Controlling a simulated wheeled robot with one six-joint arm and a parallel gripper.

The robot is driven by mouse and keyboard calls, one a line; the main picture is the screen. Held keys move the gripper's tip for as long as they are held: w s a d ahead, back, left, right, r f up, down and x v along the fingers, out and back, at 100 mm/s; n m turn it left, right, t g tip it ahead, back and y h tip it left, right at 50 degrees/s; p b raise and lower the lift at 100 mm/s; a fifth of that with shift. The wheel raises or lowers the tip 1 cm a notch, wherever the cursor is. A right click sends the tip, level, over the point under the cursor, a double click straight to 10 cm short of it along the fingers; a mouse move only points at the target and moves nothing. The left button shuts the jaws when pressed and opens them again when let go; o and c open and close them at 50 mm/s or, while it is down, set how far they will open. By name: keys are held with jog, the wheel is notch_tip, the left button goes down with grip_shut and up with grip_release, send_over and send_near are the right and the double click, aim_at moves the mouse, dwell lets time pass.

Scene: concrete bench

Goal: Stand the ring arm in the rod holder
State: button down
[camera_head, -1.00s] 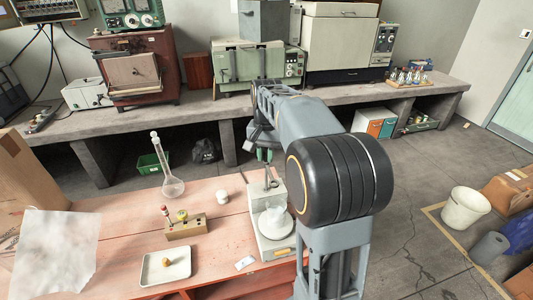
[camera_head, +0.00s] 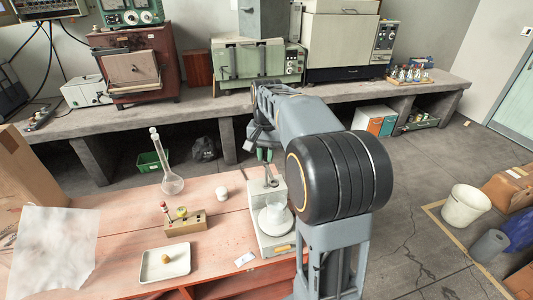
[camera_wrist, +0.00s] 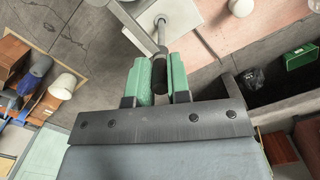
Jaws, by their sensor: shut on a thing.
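The ring arm (camera_wrist: 162,35) is a thin grey rod with a dark grip between my jaws in the wrist view. In the head view its lower end (camera_head: 270,182) shows below the jaws, in front of the balance. My gripper (camera_wrist: 161,80) has green finger pads, shut on the dark grip; it also shows in the head view (camera_head: 264,154), partly hidden by my arm. The rod holder (camera_head: 185,223) is a small wooden block on the red bench, to the left of my gripper. A red-topped piece and a yellow piece stand in it. I cannot tell which of its holes are free.
A tray (camera_head: 151,268) lies in front.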

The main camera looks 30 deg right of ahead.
aim_at(266, 160)
jog(key=shift+f, duration=0.2)
jog(key=shift+f+b, duration=1.1)
jog(key=shift+f, duration=0.5)
jog(key=c, duration=0.6)
grip_release()
notch_tip(266, 160, up, 7)
jog(key=p, duration=0.6)
jog(key=shift+s, duration=0.1)
dwell(0.6)
